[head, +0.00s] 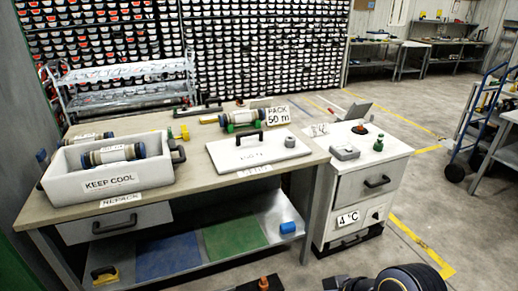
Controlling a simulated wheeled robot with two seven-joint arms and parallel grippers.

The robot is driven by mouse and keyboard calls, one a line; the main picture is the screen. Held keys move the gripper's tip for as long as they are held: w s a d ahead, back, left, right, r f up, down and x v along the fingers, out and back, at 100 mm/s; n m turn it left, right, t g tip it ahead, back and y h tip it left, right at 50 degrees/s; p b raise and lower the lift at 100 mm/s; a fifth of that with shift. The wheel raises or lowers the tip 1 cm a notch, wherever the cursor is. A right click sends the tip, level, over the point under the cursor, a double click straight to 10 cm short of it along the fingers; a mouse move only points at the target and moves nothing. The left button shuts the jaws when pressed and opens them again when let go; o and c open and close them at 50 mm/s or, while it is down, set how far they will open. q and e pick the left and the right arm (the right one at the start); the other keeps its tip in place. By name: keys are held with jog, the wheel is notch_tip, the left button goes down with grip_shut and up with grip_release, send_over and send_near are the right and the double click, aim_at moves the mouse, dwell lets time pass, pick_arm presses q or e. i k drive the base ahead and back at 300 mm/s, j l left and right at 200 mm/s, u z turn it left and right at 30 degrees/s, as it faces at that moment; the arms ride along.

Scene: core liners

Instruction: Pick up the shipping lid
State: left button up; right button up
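A flat white lid (232,158) with a black bar handle (249,138) lies on the right half of the workbench. Its printed label is too small to read surely. A small grey round object (290,142) sits at its right side. An open white box (106,184) marked "KEEP COOL" stands on the left half of the bench, with capped cylindrical liners (113,153) in it. Neither gripper can be made out. Dark rounded parts, perhaps mine, are cut off at the bottom edge, and no fingertips show there.
A white cabinet (361,186) marked "4 °C" adjoins the bench (202,185) at right. A lower shelf holds a blue cylinder (287,228). Open floor lies to the right.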

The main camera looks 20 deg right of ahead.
aim_at(257, 148)
jog(key=u, duration=0.55)
jog(key=l+u, duration=1.45)
jog(key=k+l, duration=0.15)
jog(key=l, duration=0.3)
jog(key=k+l+u, duration=0.15)
jog(key=l, duration=0.25)
jog(key=k+l, duration=0.15)
jog(key=l, duration=0.3)
jog(key=k+l+u, duration=0.1)
jog(key=l, duration=0.3)
jog(key=k+l+u, duration=0.1)
jog(key=l, duration=0.3)
jog(key=k+l, duration=0.3)
jog(key=k+l+u, duration=0.1)
jog(key=l, duration=0.4)
jog(key=k, duration=0.1)
